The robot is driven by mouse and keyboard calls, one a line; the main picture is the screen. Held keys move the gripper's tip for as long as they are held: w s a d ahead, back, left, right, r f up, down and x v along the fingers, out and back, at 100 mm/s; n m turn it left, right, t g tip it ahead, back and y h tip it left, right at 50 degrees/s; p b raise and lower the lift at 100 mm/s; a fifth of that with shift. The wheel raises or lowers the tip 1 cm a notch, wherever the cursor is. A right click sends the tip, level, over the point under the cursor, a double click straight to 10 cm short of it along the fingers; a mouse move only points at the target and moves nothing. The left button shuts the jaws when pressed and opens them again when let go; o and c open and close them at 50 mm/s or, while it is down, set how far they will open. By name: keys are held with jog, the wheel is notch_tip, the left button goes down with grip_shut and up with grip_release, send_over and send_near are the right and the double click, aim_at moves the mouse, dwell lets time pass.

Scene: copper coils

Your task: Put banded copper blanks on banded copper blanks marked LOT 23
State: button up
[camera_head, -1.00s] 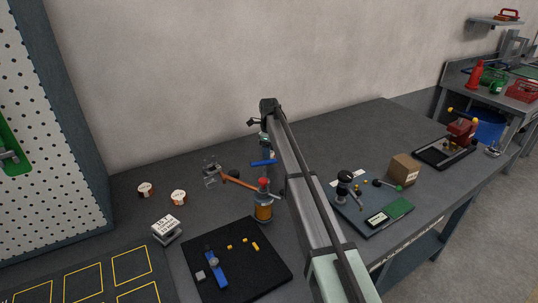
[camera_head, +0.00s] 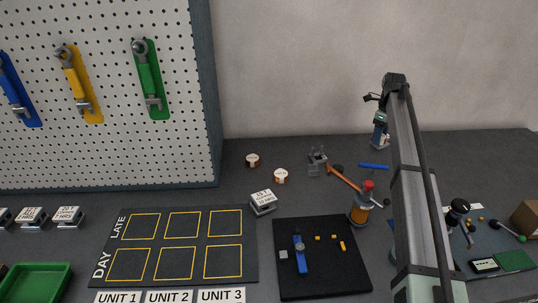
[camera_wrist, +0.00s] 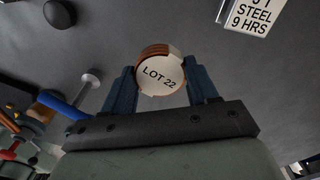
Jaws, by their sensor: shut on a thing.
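My gripper (camera_head: 380,146) is held up at the back of the bench, near the wall. In the wrist view its two blue fingers (camera_wrist: 163,73) are shut on a round copper blank (camera_wrist: 161,76) with a pale face reading LOT 22. Two more copper blanks with pale tops stand apart on the bench to the left in the head view, a farther one (camera_head: 252,160) and a nearer one (camera_head: 281,176). Their markings are too small to read, so I cannot tell which is LOT 23.
A labelled block (camera_head: 262,202) stands in front of the blanks. A black mat (camera_head: 318,274) and marked board (camera_head: 248,262) are in front.

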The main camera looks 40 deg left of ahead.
jog(key=s+a+r+n, duration=0.1)
jog(key=s+a+n, duration=0.1)
jog(key=s+a, duration=0.65)
jog(key=s+a+n, duration=0.1)
jog(key=s+a, duration=0.4)
jog(key=a, duration=0.7)
jog(key=n, duration=0.2)
send_over(253, 158)
jog(key=shift+a+f, duration=0.1)
jog(key=shift+f, duration=4.05)
jog(key=shift+f, duration=0.1)
jog(key=o, duration=1.2)
jog(key=shift+c, duration=0.2)
notch_tip(253, 158, up, 12)
